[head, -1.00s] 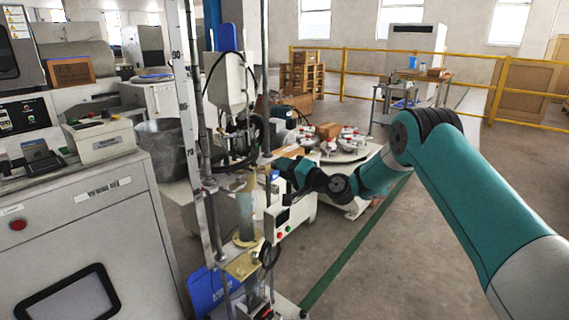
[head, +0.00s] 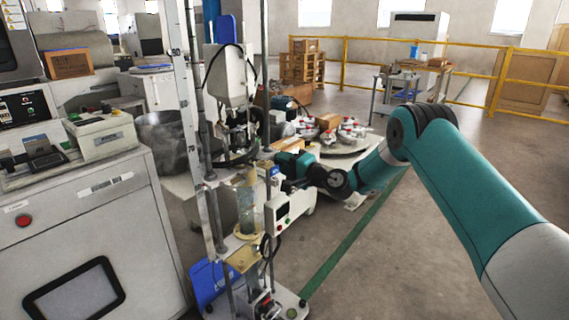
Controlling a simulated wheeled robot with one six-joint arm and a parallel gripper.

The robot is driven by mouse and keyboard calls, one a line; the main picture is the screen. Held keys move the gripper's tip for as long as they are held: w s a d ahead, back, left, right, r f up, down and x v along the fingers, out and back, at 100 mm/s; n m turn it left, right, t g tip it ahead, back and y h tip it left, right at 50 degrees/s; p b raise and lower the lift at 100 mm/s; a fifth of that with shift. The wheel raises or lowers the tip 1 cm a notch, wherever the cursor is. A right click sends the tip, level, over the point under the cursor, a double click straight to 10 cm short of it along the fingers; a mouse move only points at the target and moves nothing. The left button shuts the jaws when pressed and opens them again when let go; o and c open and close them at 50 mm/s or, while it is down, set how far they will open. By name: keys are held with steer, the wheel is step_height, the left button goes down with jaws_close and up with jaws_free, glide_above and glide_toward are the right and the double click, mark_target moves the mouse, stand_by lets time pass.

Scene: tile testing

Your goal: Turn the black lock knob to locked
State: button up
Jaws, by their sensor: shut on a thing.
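The test stand has tall metal posts, a clear cylinder (head: 246,206) and a white control box (head: 283,212) with a small dark display. My teal arm reaches in from the right. My gripper (head: 273,172) is at the stand's post, just above the control box and right of the cylinder's top. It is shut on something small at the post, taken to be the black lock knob. The knob itself is hidden behind the gripper and wrist, so its angle cannot be told.
A grey machine cabinet (head: 85,235) stands close on the left. A blue panel (head: 213,283) is by the stand's foot.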

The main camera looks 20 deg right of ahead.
steer(key=o, duration=0.9)
steer(key=shift+o, duration=0.2)
steer(key=shift+d, duration=0.1)
steer(key=b+v, duration=1)
steer(key=v, duration=0.7)
steer(key=shift+s, duration=0.2)
steer(key=shift+f, duration=0.1)
